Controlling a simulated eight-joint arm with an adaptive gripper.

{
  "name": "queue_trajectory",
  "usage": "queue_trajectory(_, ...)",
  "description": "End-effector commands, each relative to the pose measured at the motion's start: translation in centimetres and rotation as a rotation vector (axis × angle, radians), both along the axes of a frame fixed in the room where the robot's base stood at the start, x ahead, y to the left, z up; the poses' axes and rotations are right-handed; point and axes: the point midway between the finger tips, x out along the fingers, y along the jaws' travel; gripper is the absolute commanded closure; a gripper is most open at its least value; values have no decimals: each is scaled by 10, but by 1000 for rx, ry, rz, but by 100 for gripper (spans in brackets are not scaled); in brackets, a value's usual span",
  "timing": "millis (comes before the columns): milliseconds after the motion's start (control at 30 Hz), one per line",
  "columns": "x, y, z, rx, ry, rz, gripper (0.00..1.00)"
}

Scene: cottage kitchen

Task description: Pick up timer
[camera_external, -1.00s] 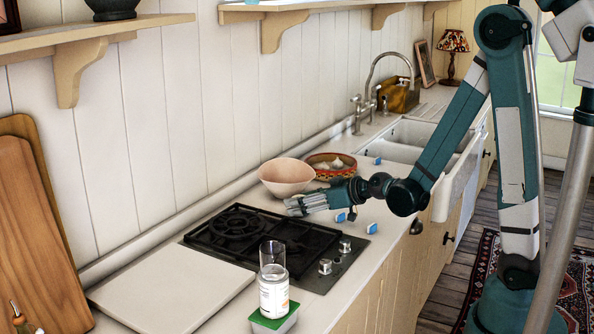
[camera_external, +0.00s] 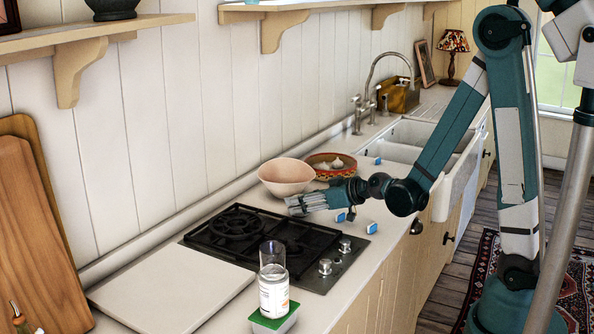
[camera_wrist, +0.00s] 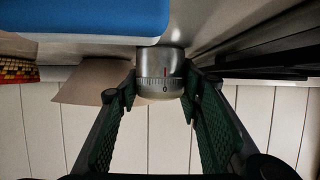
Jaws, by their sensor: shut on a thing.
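The timer (camera_wrist: 164,62) is a small silvery cylinder with a scale, a 0 and a red mark. In the wrist view it is between the two green fingers of my gripper (camera_wrist: 160,90), which is shut on it. In the external view my gripper (camera_external: 294,206) is low over the counter, at the right rear of the hob. I cannot make out the timer in that view.
A blue and white block (camera_wrist: 80,18) is close to the timer. A pink bowl (camera_external: 286,177) and a patterned bowl (camera_external: 322,172) stand behind my gripper. The black hob (camera_external: 240,232) is left of it.

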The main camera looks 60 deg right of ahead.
Motion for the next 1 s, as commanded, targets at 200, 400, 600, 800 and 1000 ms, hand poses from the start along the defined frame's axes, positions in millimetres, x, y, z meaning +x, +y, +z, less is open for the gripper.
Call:
queue_trajectory(200,0,0,1,0,0,0,82)
queue_trajectory(400,0,0,7,0,0,0,82)
queue_trajectory(600,0,0,23,0,0,0,82)
queue_trajectory(800,0,0,47,0,0,0,82)
queue_trajectory(1000,0,0,72,0,0,0,82)
